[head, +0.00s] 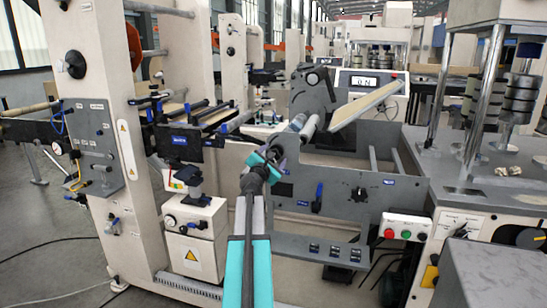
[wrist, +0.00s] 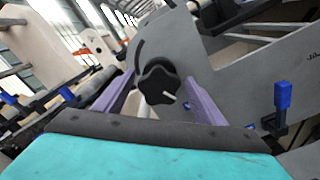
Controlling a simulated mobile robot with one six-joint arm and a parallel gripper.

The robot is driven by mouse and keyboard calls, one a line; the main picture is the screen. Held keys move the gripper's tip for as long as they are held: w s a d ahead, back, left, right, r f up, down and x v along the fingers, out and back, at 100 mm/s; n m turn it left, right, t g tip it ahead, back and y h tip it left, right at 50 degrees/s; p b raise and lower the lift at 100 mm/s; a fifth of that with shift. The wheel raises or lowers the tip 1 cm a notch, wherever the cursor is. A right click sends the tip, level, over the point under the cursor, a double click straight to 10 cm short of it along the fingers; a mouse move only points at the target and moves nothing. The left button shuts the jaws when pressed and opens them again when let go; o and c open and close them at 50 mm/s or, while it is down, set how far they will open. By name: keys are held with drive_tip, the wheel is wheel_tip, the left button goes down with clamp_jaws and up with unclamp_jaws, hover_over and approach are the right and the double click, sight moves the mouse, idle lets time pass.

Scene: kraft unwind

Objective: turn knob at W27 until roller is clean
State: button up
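A black lobed knob (wrist: 158,82) with a white pointer mark sits on a grey side plate (wrist: 232,72) in the wrist view. My gripper (wrist: 162,78) has its two purple fingers spread, one on each side of the knob, with visible gaps. Whether a fingertip touches the knob further in, I cannot tell. In the head view my gripper (head: 275,146) is at the grey machine frame, and the arm hides what is between its fingers. A pale roller (head: 311,128) lies just right of it. No W27 label is readable, and the roller's cleanness cannot be judged.
A blue-handled lever (wrist: 282,97) stands right of the fingers; it also shows in the head view (head: 318,196). Another black knob (head: 358,194) is on the lower panel. A button box (head: 404,228) and a tilted plate (head: 366,105) are to the right.

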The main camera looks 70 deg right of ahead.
drive_tip(key=a, duration=0.7)
drive_tip(key=shift+s, duration=0.2)
idle(0.4)
idle(0.5)
